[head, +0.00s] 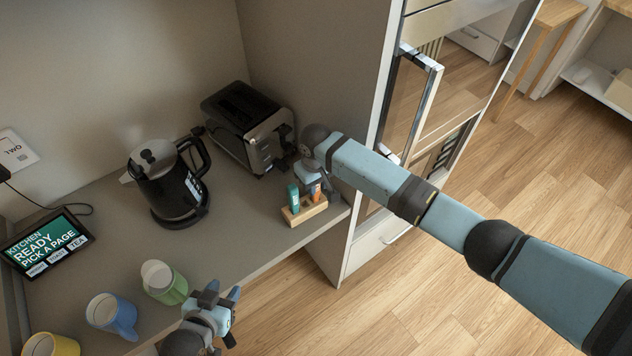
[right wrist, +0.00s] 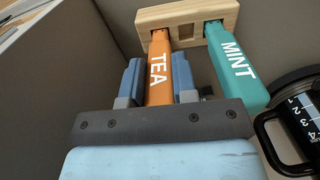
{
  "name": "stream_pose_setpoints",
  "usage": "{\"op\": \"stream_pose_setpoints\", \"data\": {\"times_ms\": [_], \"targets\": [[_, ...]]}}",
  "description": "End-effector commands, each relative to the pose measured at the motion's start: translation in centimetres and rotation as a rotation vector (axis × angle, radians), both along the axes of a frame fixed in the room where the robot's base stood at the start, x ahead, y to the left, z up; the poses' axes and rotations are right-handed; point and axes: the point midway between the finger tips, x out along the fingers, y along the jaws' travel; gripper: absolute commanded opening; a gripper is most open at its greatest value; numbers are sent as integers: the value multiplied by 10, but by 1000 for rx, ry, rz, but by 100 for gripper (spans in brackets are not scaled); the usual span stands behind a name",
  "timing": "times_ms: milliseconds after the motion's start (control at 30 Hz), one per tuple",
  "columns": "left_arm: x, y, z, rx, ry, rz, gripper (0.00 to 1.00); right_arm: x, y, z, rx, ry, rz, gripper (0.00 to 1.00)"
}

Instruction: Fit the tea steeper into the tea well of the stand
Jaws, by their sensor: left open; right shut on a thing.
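The orange tea steeper (right wrist: 159,70), lettered TEA, is between the two fingers of my right gripper (right wrist: 156,78), which is shut on it. In the head view the tea steeper (head: 316,192) stands at the right end of the wooden stand (head: 305,213), partly hidden by my right gripper (head: 314,181). In the right wrist view its far end meets the left part of the stand (right wrist: 185,14); I cannot tell how deep it sits. The teal mint steeper (right wrist: 233,62) stands at the stand's other end. My left gripper (head: 226,303) is open and empty near the mugs.
A toaster (head: 248,126) stands behind the stand, and a black kettle (head: 168,180) to its left. Green (head: 164,282), blue (head: 112,314) and yellow (head: 50,345) mugs and a tablet (head: 46,241) are at left. A tall cabinet (head: 345,100) borders the counter's right end.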

Motion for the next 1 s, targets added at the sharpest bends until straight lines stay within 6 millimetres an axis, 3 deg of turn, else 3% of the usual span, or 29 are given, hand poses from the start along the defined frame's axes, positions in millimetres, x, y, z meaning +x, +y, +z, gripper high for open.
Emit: {"op": "stream_pose_setpoints", "data": {"times_ms": [67,100,233,633,767,1000], "targets": [[-2,0,-1,-1,3,0,43,0,0,-1,-1,1,0,3],[-3,0,-1,0,5,0,43,0,0,-1,-1,1,0,28],[-4,0,-2,0,7,-1,43,0,0,-1,-1,1,0,56],[-1,1,-2,4,0,-4,43,0,0,9,1,0,0,56],[3,1,-3,4,-6,-3,43,0,0,32,3,-3,0,56],[5,0,-9,1,-8,-4,43,0,0,87,2,-3,1,56]]}}
